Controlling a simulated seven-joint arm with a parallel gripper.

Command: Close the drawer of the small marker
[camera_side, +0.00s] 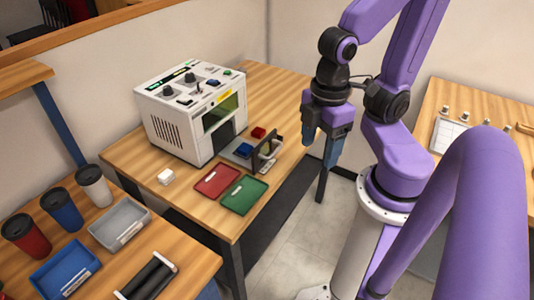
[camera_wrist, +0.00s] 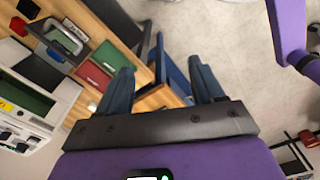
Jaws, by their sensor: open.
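The small marker (camera_side: 185,130) is a white box with knobs on top and a green window, standing on the wooden table. Its grey drawer (camera_side: 236,157) is pulled out at the front, with an upright dark front plate (camera_side: 269,150) at its outer end. A blue block (camera_side: 244,149) appears to lie on the drawer. In the wrist view the drawer (camera_wrist: 62,40) is at upper left and the marker (camera_wrist: 30,105) at the left edge. My gripper (camera_side: 320,153) is open and empty, right of the drawer front and apart from it. Its two fingers (camera_wrist: 161,66) show in the wrist view.
A red tray (camera_side: 217,180) and a green tray (camera_side: 244,195) lie in front of the drawer. A small red block (camera_side: 258,132) is behind it. Cups and bins stand on the lower-left table. Open floor lies below my gripper.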

